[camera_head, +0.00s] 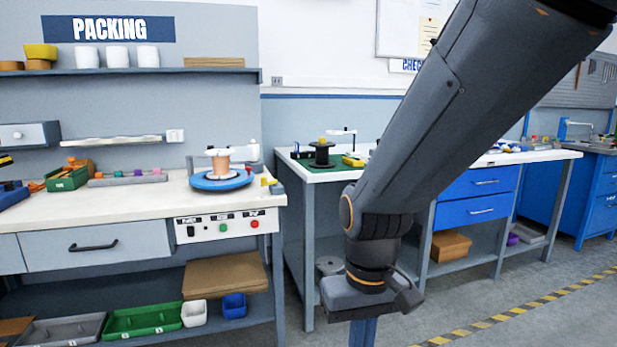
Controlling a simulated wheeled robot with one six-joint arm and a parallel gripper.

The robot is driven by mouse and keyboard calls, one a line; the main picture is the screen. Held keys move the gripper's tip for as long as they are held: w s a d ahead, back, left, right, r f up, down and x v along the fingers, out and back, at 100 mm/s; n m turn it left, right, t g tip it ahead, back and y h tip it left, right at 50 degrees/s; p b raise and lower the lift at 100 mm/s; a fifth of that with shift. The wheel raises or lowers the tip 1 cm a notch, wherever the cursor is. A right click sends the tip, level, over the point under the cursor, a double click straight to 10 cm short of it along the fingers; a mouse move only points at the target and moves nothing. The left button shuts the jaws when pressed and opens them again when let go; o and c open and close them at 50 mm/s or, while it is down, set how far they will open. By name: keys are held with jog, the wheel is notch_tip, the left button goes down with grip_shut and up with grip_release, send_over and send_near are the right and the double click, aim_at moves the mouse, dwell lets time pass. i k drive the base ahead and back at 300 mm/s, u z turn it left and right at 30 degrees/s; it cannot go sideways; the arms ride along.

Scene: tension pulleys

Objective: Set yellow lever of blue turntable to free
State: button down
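The blue turntable (221,180) lies flat on the white packing bench, near its right end. A copper-coloured spool with white ends (221,161) stands on it. A small yellow lever (267,181) shows at the turntable's right side, near the bench's right edge; its setting is too small to read. My gripper (362,298) hangs to the right of the bench, in front of the gap between benches, well apart from the turntable and lever. Its body points downward; its fingers are not clear, so I cannot tell whether it is open or holds anything.
The packing bench (120,207) has a front panel with green and red buttons (228,227). An orange-filled green bin (69,178) stands at left. Behind my arm, another bench holds a green mat (302,158) and a black spool (322,153). Floor shows at lower right.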

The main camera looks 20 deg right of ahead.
aim_at(264, 183)
jog(key=i, duration=1.2)
jog(key=u, duration=0.6)
